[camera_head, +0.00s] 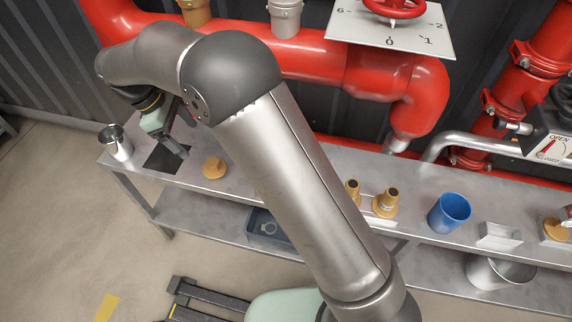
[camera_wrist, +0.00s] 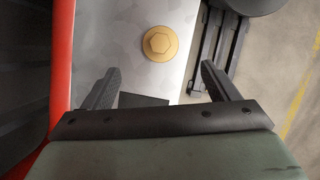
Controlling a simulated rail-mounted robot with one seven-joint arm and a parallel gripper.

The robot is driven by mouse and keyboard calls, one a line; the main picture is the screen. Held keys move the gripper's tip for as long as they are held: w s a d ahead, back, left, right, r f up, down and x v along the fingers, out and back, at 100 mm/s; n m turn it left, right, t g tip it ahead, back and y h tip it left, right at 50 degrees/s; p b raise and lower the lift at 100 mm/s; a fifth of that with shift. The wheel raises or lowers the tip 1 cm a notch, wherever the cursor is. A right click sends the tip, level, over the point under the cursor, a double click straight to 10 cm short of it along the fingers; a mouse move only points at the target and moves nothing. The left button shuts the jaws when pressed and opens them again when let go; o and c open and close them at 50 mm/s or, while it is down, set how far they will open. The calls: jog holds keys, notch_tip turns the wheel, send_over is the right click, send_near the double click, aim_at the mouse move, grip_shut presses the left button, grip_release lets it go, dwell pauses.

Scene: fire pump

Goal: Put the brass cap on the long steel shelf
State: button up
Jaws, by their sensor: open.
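The brass cap (camera_head: 214,167) sits on the upper surface of the long steel shelf (camera_head: 290,170), near its left end. In the wrist view the cap (camera_wrist: 160,43) is a round disc with a hexagonal top, lying ahead of and between my fingertips and apart from them. My gripper (camera_head: 176,138) is open and empty, above the left end of the shelf, to the left of the cap. Its two fingers (camera_wrist: 160,69) are spread wide in the wrist view. A lower steel level (camera_head: 200,218) runs under the upper surface.
A dark square (camera_head: 165,160) lies on the shelf by a metal cup (camera_head: 115,142). To the right stand brass fittings (camera_head: 385,203), a blue cup (camera_head: 449,212) and a grey block (camera_head: 499,236). A grey bin (camera_head: 265,228) and bucket (camera_head: 495,271) are below. Red pipes (camera_head: 320,57) run behind.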

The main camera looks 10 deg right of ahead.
jog(key=s+d+r+m+y, duration=0.1)
jog(key=s+d+r+m, duration=0.15)
jog(key=d, duration=0.65)
jog(key=s+d+r+m+y, duration=0.15)
jog(key=d+m, duration=0.25)
jog(key=d, duration=0.5)
jog(key=s+d+f+m+y, duration=0.1)
jog(key=s+d+f+m, duration=0.2)
jog(key=s+d+m, duration=0.7)
jog(key=s+d, duration=0.5)
jog(key=s, duration=0.2)
jog(key=shift+s+f+y, duration=0.2)
jog(key=shift+s+y, duration=0.15)
jog(key=shift+s, duration=0.05)
jog(key=shift+d, duration=0.1)
